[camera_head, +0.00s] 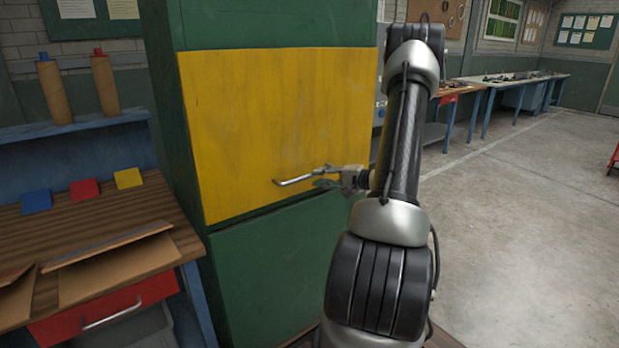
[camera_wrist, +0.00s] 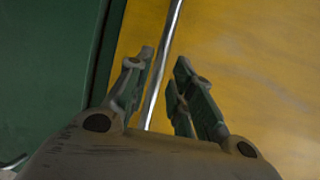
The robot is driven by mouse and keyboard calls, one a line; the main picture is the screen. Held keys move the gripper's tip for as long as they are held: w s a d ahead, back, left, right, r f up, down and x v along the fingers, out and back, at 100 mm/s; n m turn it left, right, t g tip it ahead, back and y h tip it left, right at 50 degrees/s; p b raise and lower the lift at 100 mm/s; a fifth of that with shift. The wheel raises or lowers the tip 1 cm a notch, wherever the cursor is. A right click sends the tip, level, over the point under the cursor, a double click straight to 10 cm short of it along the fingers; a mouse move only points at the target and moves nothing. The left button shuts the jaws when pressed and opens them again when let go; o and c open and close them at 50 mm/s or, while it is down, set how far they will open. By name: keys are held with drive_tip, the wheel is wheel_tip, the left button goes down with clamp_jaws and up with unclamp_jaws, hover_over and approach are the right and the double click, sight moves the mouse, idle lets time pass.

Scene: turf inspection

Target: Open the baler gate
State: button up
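The baler gate (camera_head: 275,110) is a yellow panel on the front of a green baler (camera_head: 270,262). It looks closed, flush with the front. A metal bar handle (camera_head: 294,181) sits near its lower edge. My gripper (camera_head: 322,178) is at the right part of the handle. In the wrist view the handle (camera_wrist: 166,62) runs between the two open fingers of my gripper (camera_wrist: 162,75), with gaps visible beside it. My arm hides the area right of the gate.
A wooden bench (camera_head: 100,225) with cardboard and blue, red and yellow pieces stands left of the baler. A shelf (camera_head: 80,128) above it holds two brown rolls. Long work tables (camera_head: 500,82) line the back right.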

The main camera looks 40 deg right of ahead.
sight(309, 176)
drive_tip(key=x, duration=0.5)
drive_tip(key=shift+f, duration=0.1)
drive_tip(key=shift+c, duration=0.5)
drive_tip(key=shift+a, duration=0.1)
clamp_jaws()
